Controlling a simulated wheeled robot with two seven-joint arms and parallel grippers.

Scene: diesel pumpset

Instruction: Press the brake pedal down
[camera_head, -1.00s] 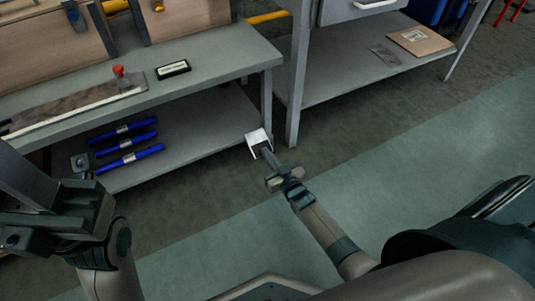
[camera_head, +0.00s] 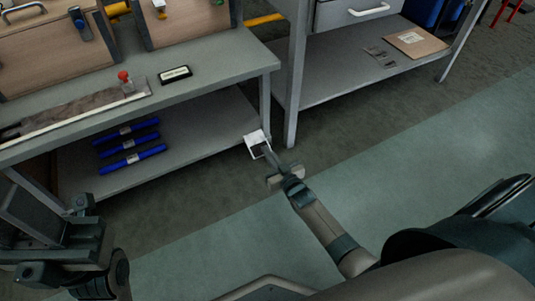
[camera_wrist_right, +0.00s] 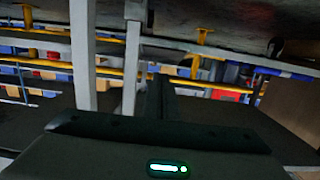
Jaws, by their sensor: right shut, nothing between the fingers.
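A small white square piece with a dark inset (camera_head: 257,141) shows in the head view at the front corner of the bench's lower shelf, near the bench leg. It may be the brake pedal; I cannot tell for sure. My right gripper (camera_head: 266,152) is shut and empty, with its tip at this piece and partly over it. Whether they touch is unclear. In the right wrist view, my dark gripper (camera_wrist_right: 158,97) points away and no pedal can be made out. My left gripper (camera_head: 60,230) is at the left edge of the head view, away from the piece; its jaws are unclear.
A grey workbench (camera_head: 215,65) stands at left, with blue cylinders (camera_head: 130,145) on its lower shelf. A second grey table (camera_head: 330,72) stands to the right, with a cardboard piece (camera_head: 420,42) on its shelf. The green floor (camera_head: 430,150) at right is clear.

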